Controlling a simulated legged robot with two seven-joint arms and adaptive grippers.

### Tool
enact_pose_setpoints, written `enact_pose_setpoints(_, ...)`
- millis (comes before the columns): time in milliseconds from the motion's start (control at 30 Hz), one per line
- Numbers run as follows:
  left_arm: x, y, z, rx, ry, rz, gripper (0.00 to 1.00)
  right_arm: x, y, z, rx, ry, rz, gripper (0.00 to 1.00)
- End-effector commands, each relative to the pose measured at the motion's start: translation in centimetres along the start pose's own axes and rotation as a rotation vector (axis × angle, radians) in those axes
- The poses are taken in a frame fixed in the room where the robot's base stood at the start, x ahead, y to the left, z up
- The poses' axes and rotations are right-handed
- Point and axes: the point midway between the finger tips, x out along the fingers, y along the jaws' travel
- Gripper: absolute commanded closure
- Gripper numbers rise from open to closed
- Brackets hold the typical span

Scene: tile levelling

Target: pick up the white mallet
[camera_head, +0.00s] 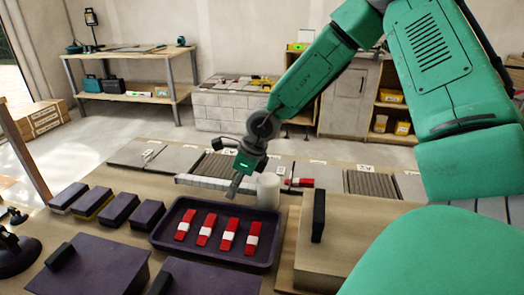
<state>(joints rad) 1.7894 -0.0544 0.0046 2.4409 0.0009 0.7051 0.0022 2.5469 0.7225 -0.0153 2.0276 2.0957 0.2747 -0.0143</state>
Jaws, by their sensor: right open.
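The white mallet's pale cylindrical head (268,190) shows just behind the purple tray, near the centre of the camera_head view. Its handle is hard to make out; I cannot tell whether the pale bar (205,183) to its left or the red piece (300,182) to its right belongs to it. My right gripper (236,187) reaches down from the right arm, just left of the white head, over the pale bar. It is open, with nothing seen between its fingers. I cannot tell whether it touches the bar. My left gripper is not in view.
The purple tray (217,258) in front holds several red-and-white pieces. Several dark blocks (108,209) lie to its left. Purple lidded pieces (90,270) fill the near left. A tan board with a black handle (318,216) lies right of the tray. Grey tiles (318,175) lie behind.

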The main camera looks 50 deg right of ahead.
Motion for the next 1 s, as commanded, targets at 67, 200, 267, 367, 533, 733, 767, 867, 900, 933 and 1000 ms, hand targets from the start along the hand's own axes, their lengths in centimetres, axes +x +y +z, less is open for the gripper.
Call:
enact_pose_setpoints(67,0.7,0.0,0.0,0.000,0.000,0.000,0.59,1.3,0.0,-0.2,-0.001,0.003,0.000,0.55)
enact_pose_setpoints(200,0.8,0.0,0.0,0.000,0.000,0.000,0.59,1.9,0.0,0.0,0.000,-0.001,0.000,0.55)
enact_pose_setpoints(267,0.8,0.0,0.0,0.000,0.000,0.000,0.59,1.8,0.1,0.0,0.000,-0.001,-0.001,0.55)
enact_pose_setpoints(367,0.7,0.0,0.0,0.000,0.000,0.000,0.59,1.8,0.1,0.0,0.000,-0.001,-0.001,0.55)
enact_pose_setpoints(533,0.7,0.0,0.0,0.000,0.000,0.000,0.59,1.8,0.1,0.1,-0.001,0.000,-0.001,1.00)
enact_pose_setpoints(733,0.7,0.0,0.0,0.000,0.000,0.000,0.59,1.7,0.1,0.1,-0.001,-0.001,-0.001,1.00)
enact_pose_setpoints(767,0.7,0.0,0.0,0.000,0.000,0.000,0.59,1.7,0.1,0.1,-0.001,-0.001,-0.001,1.00)
enact_pose_setpoints(867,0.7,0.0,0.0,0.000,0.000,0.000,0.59,1.7,0.1,0.1,-0.001,-0.002,-0.001,1.00)
enact_pose_setpoints(900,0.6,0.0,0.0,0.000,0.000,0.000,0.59,1.5,0.1,0.2,0.000,-0.002,-0.001,1.00)
enact_pose_setpoints(933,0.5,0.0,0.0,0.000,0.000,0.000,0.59,1.3,0.1,0.3,0.000,-0.003,-0.001,1.00)
enact_pose_setpoints(1000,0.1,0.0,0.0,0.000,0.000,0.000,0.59,0.4,0.1,0.7,0.000,-0.004,-0.001,1.00)
